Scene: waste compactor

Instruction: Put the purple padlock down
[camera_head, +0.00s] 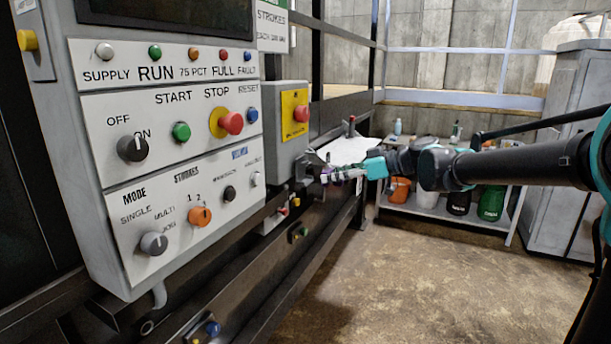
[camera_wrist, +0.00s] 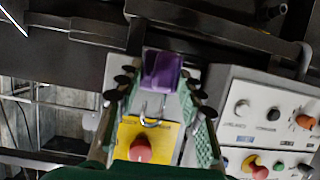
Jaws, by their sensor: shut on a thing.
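The purple padlock (camera_wrist: 162,72) is between the fingertips of my gripper (camera_wrist: 158,88) in the wrist view, with its metal shackle pointing toward the bottom of the picture. My gripper is shut on it. In the head view my gripper (camera_head: 326,176) is beside the lower right of a grey box (camera_head: 285,150) with a yellow plate and a red knob (camera_head: 301,114). The padlock is too small there to make out clearly. In the wrist view the yellow plate (camera_wrist: 128,132) and red knob (camera_wrist: 140,149) show beyond the fingers.
A large control panel (camera_head: 90,185) with buttons and knobs fills the left. A dark rail (camera_head: 290,265) runs below it. A white surface (camera_head: 345,150) lies behind my gripper. A shelf (camera_head: 440,212) with several containers stands further back. The floor at front right is clear.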

